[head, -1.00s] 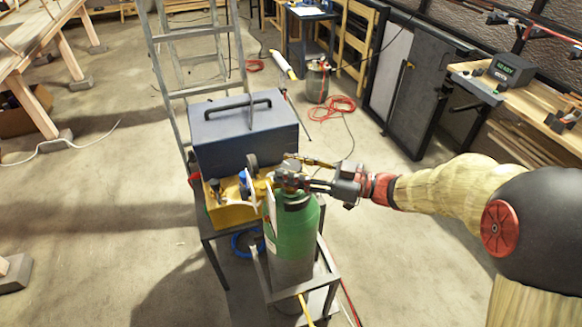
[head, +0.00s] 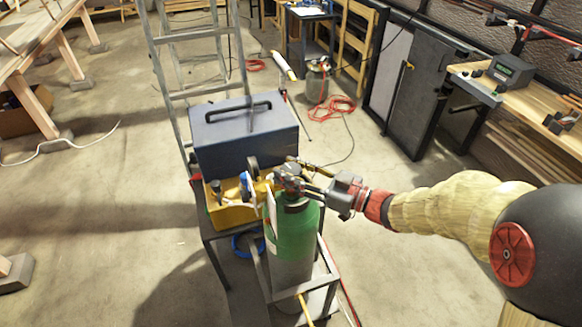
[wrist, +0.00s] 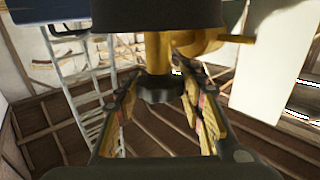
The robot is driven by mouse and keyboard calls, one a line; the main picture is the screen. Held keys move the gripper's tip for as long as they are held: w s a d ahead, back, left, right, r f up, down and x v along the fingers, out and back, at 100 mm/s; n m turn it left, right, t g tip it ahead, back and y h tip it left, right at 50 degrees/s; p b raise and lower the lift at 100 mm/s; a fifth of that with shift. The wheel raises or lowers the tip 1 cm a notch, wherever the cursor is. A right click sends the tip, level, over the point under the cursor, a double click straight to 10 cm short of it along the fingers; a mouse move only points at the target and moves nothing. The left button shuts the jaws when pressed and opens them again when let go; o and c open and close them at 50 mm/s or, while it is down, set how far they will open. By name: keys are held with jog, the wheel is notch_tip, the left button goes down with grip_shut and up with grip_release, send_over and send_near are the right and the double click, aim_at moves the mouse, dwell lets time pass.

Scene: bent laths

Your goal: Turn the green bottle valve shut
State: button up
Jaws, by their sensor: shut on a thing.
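The green bottle (head: 295,235) stands upright in a grey metal frame, its shoulder green and its lower body grey. My gripper (head: 290,186) reaches in from the right at the bottle's top, where its fingers partly hide the valve. In the wrist view my gripper (wrist: 160,108) has one finger on each side of the black valve knob (wrist: 160,88), and it is shut on that knob. A brass valve body (wrist: 158,52) shows behind the knob. How far the valve is turned cannot be told.
A dark blue toolbox (head: 245,138) and a yellow tray (head: 222,212) with small items sit just left of the bottle. A ladder (head: 195,60) stands behind them. A workbench (head: 545,98) is at the right.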

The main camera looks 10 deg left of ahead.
aim_at(291, 169)
jog(key=m+t+h, duration=0.1)
jog(key=t, duration=0.1)
jog(key=m+t, duration=0.1)
jog(key=t, duration=0.1)
jog(key=shift+s+a+m+h, duration=0.1)
jog(key=shift+s+m+h, duration=0.05)
jog(key=shift+m+h, duration=0.25)
jog(key=m+t+h+b, duration=0.2)
jog(key=shift+f+t, duration=0.15)
jog(key=shift+t, duration=0.25)
jog(key=m+t+h+b, duration=0.3)
jog(key=shift+m+t+h+b, duration=0.5)
jog(key=shift+m+h+b, duration=0.2)
jog(key=shift+h+b, duration=0.35)
jog(key=shift+r+m+h, duration=0.2)
jog(key=shift+m+h, duration=0.1)
jog(key=shift+h, duration=0.15)
jog(key=o, duration=1.1)
jog(key=shift+o, duration=0.2)
notch_tip(291, 169, up, 10)
